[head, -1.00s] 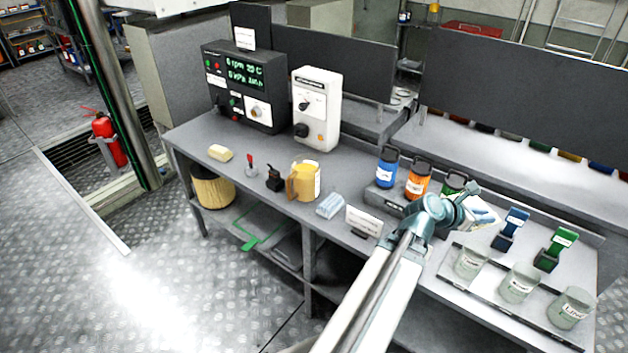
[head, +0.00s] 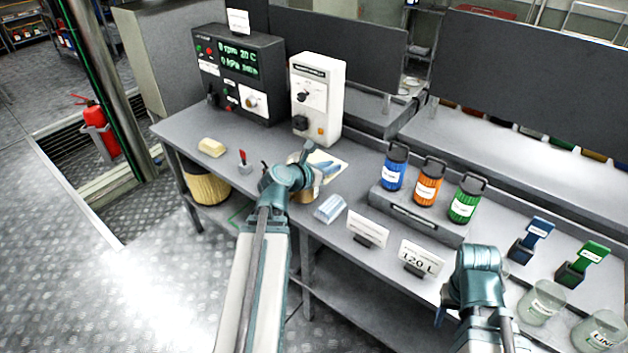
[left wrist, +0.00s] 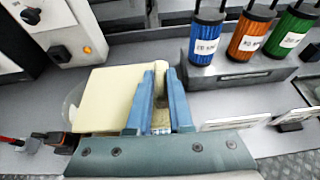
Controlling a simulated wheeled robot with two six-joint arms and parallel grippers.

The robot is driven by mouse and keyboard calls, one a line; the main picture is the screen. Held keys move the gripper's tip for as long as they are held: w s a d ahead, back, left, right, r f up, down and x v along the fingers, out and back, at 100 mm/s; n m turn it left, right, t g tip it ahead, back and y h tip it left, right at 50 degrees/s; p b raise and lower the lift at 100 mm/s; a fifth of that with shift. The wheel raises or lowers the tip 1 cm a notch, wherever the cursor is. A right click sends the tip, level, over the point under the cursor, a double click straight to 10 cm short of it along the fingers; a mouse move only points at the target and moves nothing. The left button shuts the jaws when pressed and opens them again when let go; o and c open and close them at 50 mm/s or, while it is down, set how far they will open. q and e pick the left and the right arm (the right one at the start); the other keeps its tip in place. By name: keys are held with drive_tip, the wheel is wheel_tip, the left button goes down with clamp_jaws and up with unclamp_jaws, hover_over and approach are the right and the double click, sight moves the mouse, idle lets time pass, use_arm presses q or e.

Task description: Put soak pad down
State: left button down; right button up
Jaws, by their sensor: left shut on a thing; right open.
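My left gripper (head: 322,168) is shut on a flat cream pad, which I take to be the soak pad (head: 335,160). It holds the pad over the bench, in front of the white control box. In the left wrist view the pad (left wrist: 104,98) sticks out to the left of the blue fingers (left wrist: 158,100). A rounded rim shows under the pad's left edge there; the yellow jug is mostly hidden behind my left arm. I cannot tell whether pad and jug touch. My right gripper (head: 441,304) is open, low beside the bench's front edge, and partly hidden by its own wrist.
Blue (head: 394,168), orange (head: 428,183) and green (head: 465,198) canisters stand on a grey stand. A blue-white pack (head: 330,208) and two placards line the front. A cream block (head: 211,147) and red-handled switch (head: 244,162) stand left. Glass beakers (head: 541,302) are at right.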

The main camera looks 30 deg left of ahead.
use_arm(q)
drive_tip(key=w+a, duration=0.1)
drive_tip(key=w, duration=0.8)
drive_tip(key=b, duration=0.7)
hover_over(355, 186)
wheel_tip(355, 186, down, 7)
drive_tip(key=shift+f, duration=0.2)
wheel_tip(355, 186, down, 10)
drive_tip(key=b, duration=1)
drive_tip(key=shift+f+b, duration=0.1)
drive_tip(key=shift+b, duration=0.25)
drive_tip(key=c, duration=0.8)
unclamp_jaws()
